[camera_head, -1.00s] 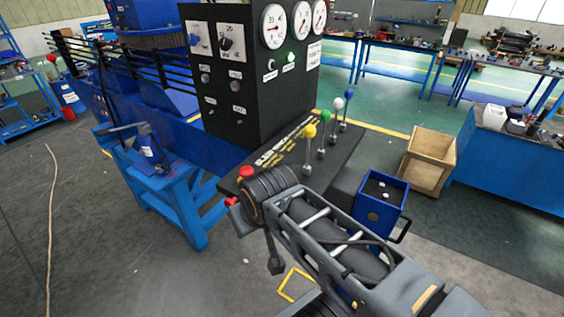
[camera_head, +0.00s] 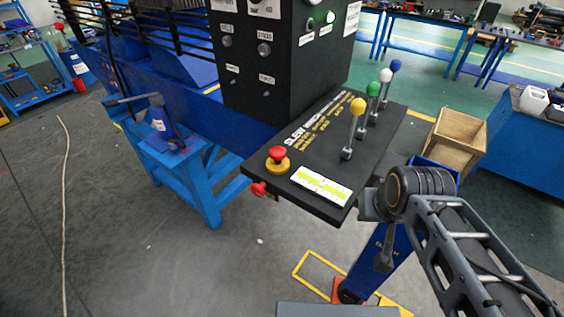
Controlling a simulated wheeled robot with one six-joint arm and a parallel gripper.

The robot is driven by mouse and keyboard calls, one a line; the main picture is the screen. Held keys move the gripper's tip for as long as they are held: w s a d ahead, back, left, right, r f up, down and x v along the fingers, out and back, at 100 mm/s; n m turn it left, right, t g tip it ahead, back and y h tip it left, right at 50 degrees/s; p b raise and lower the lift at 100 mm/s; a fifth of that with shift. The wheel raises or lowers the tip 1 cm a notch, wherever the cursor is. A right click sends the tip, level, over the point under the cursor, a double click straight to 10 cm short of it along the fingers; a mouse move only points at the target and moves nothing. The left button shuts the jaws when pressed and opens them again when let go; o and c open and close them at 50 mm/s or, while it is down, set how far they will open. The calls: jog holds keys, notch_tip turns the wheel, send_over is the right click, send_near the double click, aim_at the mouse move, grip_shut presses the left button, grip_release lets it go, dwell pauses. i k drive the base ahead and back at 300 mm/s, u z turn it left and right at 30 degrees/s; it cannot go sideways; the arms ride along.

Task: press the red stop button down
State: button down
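The red stop button (camera_head: 278,154) sits on a yellow base at the near left corner of the black control panel (camera_head: 330,135). It is in plain view, and nothing touches it. My arm comes in from the lower right, and its dark round joint (camera_head: 418,190) is beside the panel's right front corner, apart from the button. A dark part of my arm hangs below this joint. I cannot make out the gripper's fingers or whether they are open or shut.
Levers with yellow (camera_head: 357,106), green, white and blue knobs stand along the panel. A white label with a green-yellow scale (camera_head: 321,185) lies right of the button. A smaller red knob (camera_head: 259,188) is on the panel's front edge. A wooden crate (camera_head: 455,138) stands right.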

aim_at(277, 153)
jog(key=z, duration=2.3)
jog(key=k, duration=1.15)
jog(key=u, duration=2.1)
jog(key=i, duration=0.5)
jog(key=u, duration=0.15)
